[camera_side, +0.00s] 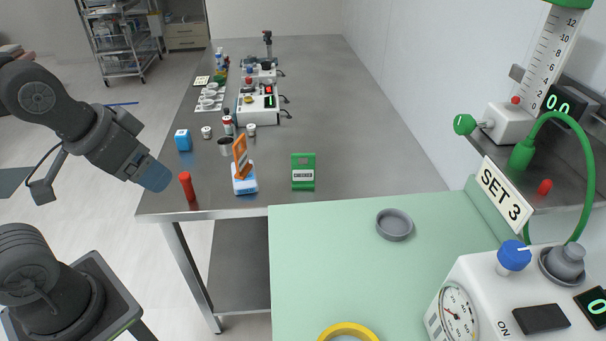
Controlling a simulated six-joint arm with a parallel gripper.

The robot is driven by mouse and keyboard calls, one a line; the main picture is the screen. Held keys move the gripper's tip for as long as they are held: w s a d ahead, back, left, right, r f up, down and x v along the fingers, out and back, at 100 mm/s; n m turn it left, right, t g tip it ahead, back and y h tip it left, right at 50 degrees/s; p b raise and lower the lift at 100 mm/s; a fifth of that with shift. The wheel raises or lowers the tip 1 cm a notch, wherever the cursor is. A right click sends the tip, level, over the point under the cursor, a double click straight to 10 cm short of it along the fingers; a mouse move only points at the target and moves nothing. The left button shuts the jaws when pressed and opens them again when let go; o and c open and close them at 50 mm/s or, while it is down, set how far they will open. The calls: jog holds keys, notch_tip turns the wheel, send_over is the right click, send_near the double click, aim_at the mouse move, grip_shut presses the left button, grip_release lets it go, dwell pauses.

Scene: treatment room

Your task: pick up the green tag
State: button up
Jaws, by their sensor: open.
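The green tag (303,160) stands upright near the front edge of the grey steel table, with a white label with dark lettering across its lower part. My gripper (154,177) is at the left, pointing down and to the right, with a blue-grey end. It is well left of the tag, near the table's left front corner and apart from the tag. It is open, but its separate fingers are hard to make out from this side. Nothing shows held in it.
A red cylinder (187,187) stands close to my gripper. An orange-and-white tag on a blue-and-white base (244,185) stands between gripper and green tag. Behind are a blue box (183,140), a dark cup (225,147) and small bottles. A green mat (330,260) holds a grey dish (394,225).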

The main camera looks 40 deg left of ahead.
jog(key=o, duration=0.4)
jog(key=shift+c, duration=0.2)
jog(key=n+g+y, duration=0.2)
jog(key=n+y, duration=0.1)
jog(key=n, duration=0.5)
send_over(303, 154)
jog(key=s+d, duration=0.3)
notch_tip(303, 154, down, 8)
jog(key=shift+s+x, duration=0.15)
jog(key=shift+x, duration=3.35)
jog(key=shift+s+x, duration=0.2)
jog(key=shift+x, duration=3.3)
